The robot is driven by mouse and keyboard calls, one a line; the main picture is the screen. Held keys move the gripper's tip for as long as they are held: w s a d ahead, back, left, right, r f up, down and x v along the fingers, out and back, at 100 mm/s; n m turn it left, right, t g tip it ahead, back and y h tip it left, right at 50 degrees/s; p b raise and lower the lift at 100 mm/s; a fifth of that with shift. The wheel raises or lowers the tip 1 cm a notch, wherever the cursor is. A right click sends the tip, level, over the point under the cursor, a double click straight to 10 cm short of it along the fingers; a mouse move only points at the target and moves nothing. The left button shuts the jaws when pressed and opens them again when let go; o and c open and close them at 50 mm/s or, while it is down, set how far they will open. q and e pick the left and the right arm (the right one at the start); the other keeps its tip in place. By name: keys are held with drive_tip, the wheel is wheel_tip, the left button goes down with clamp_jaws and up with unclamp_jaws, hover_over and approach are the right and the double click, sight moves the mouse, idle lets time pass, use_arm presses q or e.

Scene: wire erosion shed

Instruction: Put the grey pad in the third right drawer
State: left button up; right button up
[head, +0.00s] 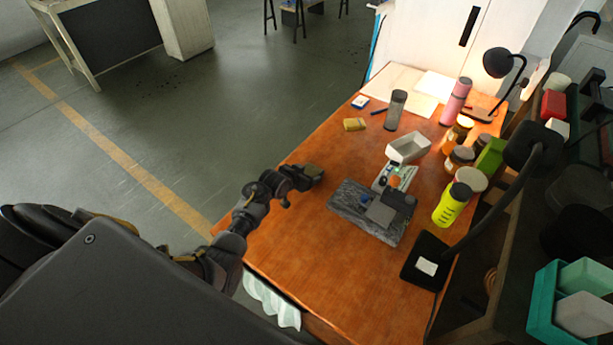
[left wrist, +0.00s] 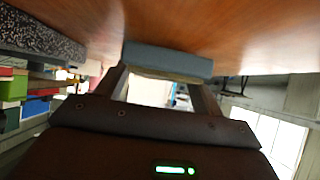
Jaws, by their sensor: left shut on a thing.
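The grey pad (left wrist: 168,60) is a blue-grey block with a tan layer under it. In the left wrist view it sits between the fingertips of my left gripper (left wrist: 165,82), which is shut on it. In the head view my left gripper (head: 312,172) is at the left edge of the orange-brown wooden desk (head: 310,240), and little of the pad can be made out there. The third right drawer cannot be made out; the desk's drawer fronts are hidden. My right gripper is not in view.
A grey stone plate (head: 350,208) with a small device lies mid-desk. A white tray (head: 408,147), yellow block (head: 354,125), grey bottle (head: 395,110) and yellow-green bottle (head: 452,204) stand beyond. A black lamp base (head: 427,260) is at right. A pale wavy thing (head: 272,302) shows below the desk's near-left edge.

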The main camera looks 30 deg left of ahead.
use_arm(q)
wheel_tip(320, 180, up, 2)
drive_tip(key=shift+r+b, duration=0.2)
drive_tip(key=shift+b, duration=0.15)
drive_tip(key=s+a+r, duration=0.2)
drive_tip(key=r, duration=0.1)
drive_tip(key=s+a+r, duration=0.1)
drive_tip(key=r, duration=0.1)
drive_tip(key=shift+a+r, duration=0.15)
drive_tip(key=s+a+r, duration=0.4)
drive_tip(key=s+a, duration=0.2)
drive_tip(key=s, duration=0.1)
drive_tip(key=shift+a+r, duration=0.25)
drive_tip(key=shift+r, duration=0.05)
